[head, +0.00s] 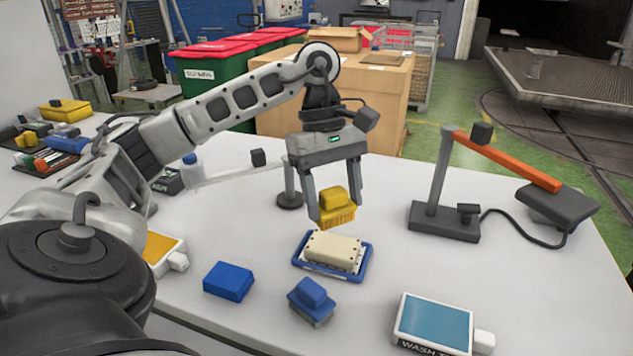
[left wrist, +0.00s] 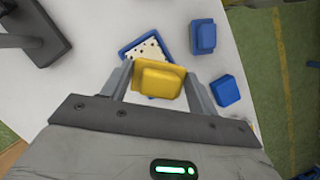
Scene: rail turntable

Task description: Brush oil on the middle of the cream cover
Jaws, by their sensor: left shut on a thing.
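The cream cover (head: 333,250) lies in a blue tray (head: 302,262) near the middle of the white table. My left gripper (head: 335,215) is shut on a yellow brush (head: 337,206) and holds it above the far edge of the cover, with the bristles downward. In the left wrist view the yellow brush (left wrist: 159,78) sits between the fingers and hides much of the cover (left wrist: 148,50). A gap shows between brush and cover in the head view. My right gripper is not in view.
A blue brush (head: 312,298) and a blue block (head: 229,281) stand in front of the tray. A blue-topped wash tray (head: 433,320) is at the front right, a yellow-topped one (head: 163,250) at left. A stand with an orange arm (head: 505,160) is at right.

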